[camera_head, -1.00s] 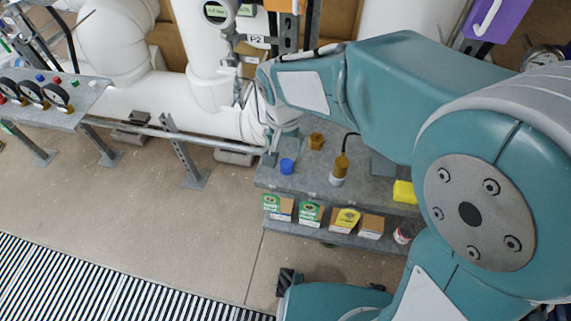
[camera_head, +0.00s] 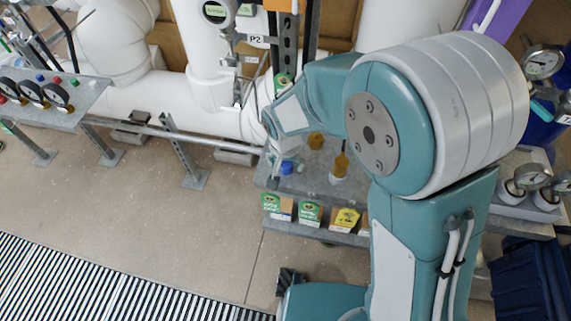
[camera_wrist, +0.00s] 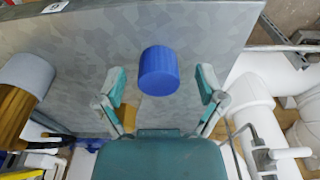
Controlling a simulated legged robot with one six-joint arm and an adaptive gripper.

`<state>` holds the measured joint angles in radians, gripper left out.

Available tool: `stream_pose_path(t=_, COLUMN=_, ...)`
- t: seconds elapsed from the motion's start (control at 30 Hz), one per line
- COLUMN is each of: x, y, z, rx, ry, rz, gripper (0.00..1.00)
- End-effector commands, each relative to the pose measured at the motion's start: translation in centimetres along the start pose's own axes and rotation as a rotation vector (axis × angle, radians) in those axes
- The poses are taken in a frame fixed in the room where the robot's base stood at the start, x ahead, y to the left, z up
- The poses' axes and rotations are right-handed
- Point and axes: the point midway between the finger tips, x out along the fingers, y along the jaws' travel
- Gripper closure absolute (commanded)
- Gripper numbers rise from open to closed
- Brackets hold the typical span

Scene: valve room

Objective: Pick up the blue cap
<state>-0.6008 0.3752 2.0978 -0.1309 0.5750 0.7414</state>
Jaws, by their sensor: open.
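The blue cap (camera_wrist: 159,71) is a short cylinder on the grey metal shelf top (camera_wrist: 215,32). In the wrist view it lies between and slightly beyond the two fingertips of my gripper (camera_wrist: 160,85), with a gap on each side. My gripper is open and empty. In the head view the blue cap (camera_head: 288,168) is near the left end of the shelf, just below my gripper (camera_head: 284,160), whose fingers are mostly hidden there by the arm.
A brass fitting with a pale end (camera_head: 339,168) and another brass piece (camera_head: 316,140) stand on the same shelf. Several small boxes (camera_head: 310,213) sit on the lower shelf. White pipes (camera_head: 209,60) run behind.

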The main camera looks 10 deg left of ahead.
Motion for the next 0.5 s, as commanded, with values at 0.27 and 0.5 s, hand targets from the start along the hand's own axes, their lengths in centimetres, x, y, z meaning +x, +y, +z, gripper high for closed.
stream_pose_path(t=0.27, x=-0.05, y=0.00, z=-0.01, rx=0.000, ry=0.000, rz=0.000, gripper=0.76)
stream_pose_path(t=0.5, x=-0.05, y=-0.02, z=-0.01, rx=0.000, ry=0.000, rz=0.000, gripper=0.77)
